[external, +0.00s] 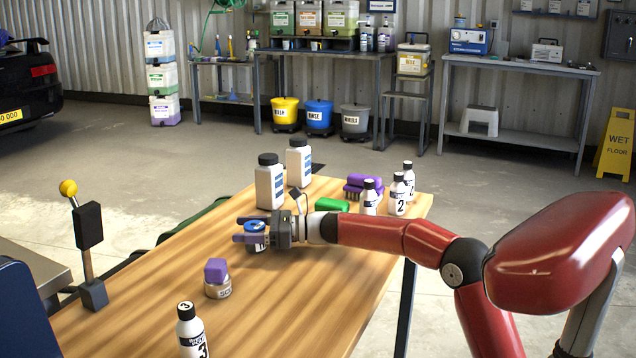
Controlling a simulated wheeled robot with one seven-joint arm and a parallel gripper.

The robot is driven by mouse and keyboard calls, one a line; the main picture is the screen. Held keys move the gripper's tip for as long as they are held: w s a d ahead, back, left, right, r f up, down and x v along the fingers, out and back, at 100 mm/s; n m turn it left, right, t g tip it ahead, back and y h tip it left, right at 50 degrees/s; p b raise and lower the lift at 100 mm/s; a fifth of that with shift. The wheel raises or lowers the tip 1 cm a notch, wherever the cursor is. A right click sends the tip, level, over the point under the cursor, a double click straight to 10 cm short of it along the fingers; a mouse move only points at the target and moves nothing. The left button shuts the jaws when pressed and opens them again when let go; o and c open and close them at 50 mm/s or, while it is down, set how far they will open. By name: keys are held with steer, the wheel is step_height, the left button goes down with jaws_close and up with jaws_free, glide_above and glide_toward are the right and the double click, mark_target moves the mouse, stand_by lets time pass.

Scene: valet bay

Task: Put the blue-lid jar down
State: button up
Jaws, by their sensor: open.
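The blue-lid jar (256,226) is at the middle of the wooden table (330,290), upright, its blue lid showing between my gripper's fingers. My gripper (244,230) is open, low over the table, with its fingers around the jar. The fingers and gripper body hide much of the jar. It seems to rest on the table, but its base is too hidden to be sure. I cannot tell whether a finger touches it.
A purple-lidded jar (217,280) stands nearer the front, and a numbered white bottle (189,333) at the front edge. Two white black-capped bottles (269,187) (299,163), a green block (332,205), a purple brush (364,184) and small bottles (398,195) stand behind.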

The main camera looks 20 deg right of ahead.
steer(key=shift+r+p, duration=0.3)
steer(key=b+v, duration=0.2)
steer(key=v, duration=0.9)
steer(key=shift+f, duration=0.15)
steer(key=shift+s+d, duration=0.2)
steer(key=shift+d, duration=0.3)
